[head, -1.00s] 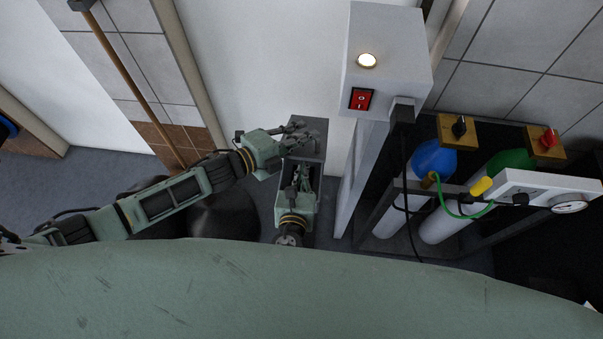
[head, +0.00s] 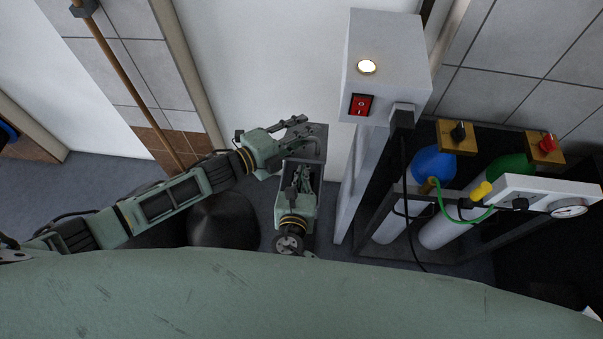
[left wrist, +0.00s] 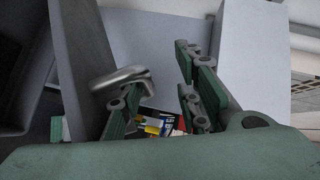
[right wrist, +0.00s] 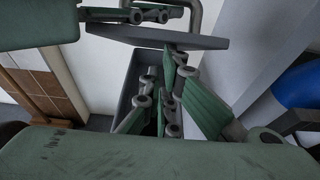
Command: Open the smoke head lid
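The smoke head is a grey box (head: 281,211) low in the middle of the head view, with its dark inside showing. Its grey lid (head: 313,145) stands raised; its underside edge shows in the right wrist view (right wrist: 190,42). A bent metal handle (left wrist: 122,77) on the lid lies beside one left finger in the left wrist view. My left gripper (head: 302,131) is open at the lid, its fingers spread apart with the handle on one side of the gap. My right gripper (head: 303,176) is at the box opening below the lid, its fingers close together and empty.
A white column (head: 385,55) with a lit button (head: 367,67) and red switch (head: 361,104) stands right of the box. Gas cylinders with blue (head: 434,163) and green (head: 512,167) tops stand further right. A wooden-handled pole (head: 125,80) leans at left. White wall lies behind.

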